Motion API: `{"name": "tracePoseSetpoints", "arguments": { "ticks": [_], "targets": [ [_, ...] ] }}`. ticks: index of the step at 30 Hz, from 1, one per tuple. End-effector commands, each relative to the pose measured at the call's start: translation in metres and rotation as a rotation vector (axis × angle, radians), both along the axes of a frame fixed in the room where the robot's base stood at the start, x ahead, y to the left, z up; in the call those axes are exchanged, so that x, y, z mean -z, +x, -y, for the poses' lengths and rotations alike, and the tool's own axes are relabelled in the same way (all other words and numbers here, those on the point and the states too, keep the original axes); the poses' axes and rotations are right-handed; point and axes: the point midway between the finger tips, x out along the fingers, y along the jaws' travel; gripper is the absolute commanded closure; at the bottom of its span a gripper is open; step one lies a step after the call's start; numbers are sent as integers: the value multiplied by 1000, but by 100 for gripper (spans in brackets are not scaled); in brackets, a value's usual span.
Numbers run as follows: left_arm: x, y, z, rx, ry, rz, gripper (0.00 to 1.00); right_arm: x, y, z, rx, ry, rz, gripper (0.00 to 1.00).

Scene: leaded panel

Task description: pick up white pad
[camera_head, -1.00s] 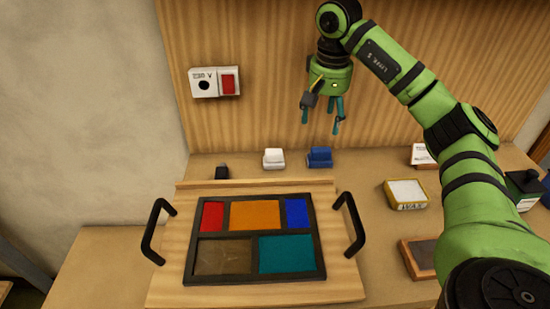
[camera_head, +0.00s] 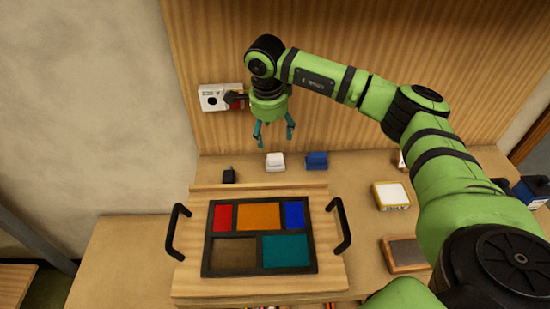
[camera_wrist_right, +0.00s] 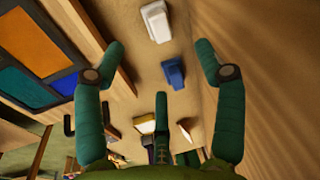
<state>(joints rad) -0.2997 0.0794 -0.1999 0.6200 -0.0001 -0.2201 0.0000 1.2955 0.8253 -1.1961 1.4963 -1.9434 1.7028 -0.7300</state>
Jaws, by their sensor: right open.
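The white pad (camera_head: 275,162) is a small white block on the table behind the panel board, just left of a similar blue block (camera_head: 317,161). In the right wrist view the white pad (camera_wrist_right: 156,21) lies near the top, beyond the fingers, with the blue block (camera_wrist_right: 173,72) nearer. My right gripper (camera_head: 273,140) hangs fingers down above the table, just above and slightly left of the white pad in the head view. Its teal fingers are spread, open and empty, and apart from the pad. My left gripper is not in view.
The leaded panel (camera_head: 209,258) with coloured panes lies on a wooden board (camera_head: 190,283) with two black handles. A small black item (camera_head: 229,175) sits left of the pad. A yellow-edged box (camera_head: 391,196) and a wooden-framed block (camera_head: 404,255) lie right. A switch box (camera_head: 214,97) is on the back wall.

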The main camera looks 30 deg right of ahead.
Motion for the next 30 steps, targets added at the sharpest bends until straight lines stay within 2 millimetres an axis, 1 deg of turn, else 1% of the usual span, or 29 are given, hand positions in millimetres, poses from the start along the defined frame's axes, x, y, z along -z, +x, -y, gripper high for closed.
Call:
{"name": "tracePoseSetpoints", "arguments": {
  "ticks": [1, 9, 12, 17, 20, 24, 27, 30],
  "targets": [
    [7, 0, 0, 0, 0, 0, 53, 10, 0, 1, 1, 0, -2, 29],
    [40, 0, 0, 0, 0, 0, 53, 58, 5, 7, 0, 1, -3, 29],
    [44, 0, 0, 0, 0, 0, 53, 65, 6, 8, -1, 0, -2, 29],
    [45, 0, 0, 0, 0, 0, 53, 67, 6, 9, -1, -1, -2, 29],
    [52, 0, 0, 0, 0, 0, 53, 78, 6, 10, -1, 0, -3, 29],
    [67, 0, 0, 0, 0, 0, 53, 101, 5, 14, -1, 0, -3, 29],
    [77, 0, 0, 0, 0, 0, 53, 115, 7, 15, -1, -1, -2, 29],
    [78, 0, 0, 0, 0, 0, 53, 117, 8, 16, -1, -1, -1, 29]
  ]
}}
